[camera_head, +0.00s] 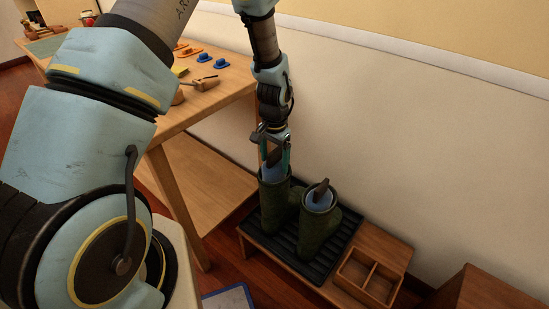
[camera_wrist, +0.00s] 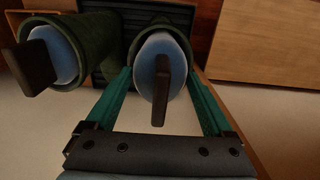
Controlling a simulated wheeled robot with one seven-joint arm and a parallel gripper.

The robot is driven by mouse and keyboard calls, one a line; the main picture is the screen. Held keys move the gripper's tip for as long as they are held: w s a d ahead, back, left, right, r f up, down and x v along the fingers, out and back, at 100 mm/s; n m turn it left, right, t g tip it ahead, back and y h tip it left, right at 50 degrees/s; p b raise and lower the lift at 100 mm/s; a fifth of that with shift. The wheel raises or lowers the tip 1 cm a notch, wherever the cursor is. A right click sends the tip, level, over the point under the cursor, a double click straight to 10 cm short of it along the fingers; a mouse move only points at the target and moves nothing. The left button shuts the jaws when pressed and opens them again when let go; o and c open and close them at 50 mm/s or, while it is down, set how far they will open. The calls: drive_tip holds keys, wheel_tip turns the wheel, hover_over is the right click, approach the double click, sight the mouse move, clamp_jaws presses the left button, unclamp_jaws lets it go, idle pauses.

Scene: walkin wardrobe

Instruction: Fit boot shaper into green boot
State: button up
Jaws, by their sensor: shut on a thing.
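Two dark green boots stand upright side by side, the left boot (camera_head: 273,205) and the right boot (camera_head: 314,232). Both also show in the wrist view, one at the upper left (camera_wrist: 88,35) and one under my gripper (camera_wrist: 188,32). The boot shaper (camera_wrist: 162,48), pale blue with a dark handle, sits in the mouth of the boot under my gripper. My gripper (camera_head: 275,168) points down at the left boot and is shut on this shaper; its fingertips (camera_wrist: 158,75) lie at the shaper's sides, by the rim. A second shaper (camera_head: 319,199) sits in the right boot.
The boots stand on a black ribbed tray (camera_head: 345,243) on a low wooden bench (camera_head: 385,243). A divided wooden box (camera_head: 368,278) is to their right. A wooden table (camera_head: 215,100) with small items stands behind left. The wall is close behind.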

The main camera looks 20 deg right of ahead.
sight(274, 151)
drive_tip(key=shift+f+b, duration=0.6)
drive_tip(key=shift+f, duration=0.8)
drive_tip(key=shift+s+a+f, duration=0.1)
drive_tip(key=o, duration=1)
drive_tip(key=shift+b, duration=0.3)
drive_tip(key=shift+r+p, duration=0.85)
drive_tip(key=shift+r, duration=0.05)
drive_tip(key=shift+r+p, duration=2.65)
drive_tip(key=shift+r, duration=1.1)
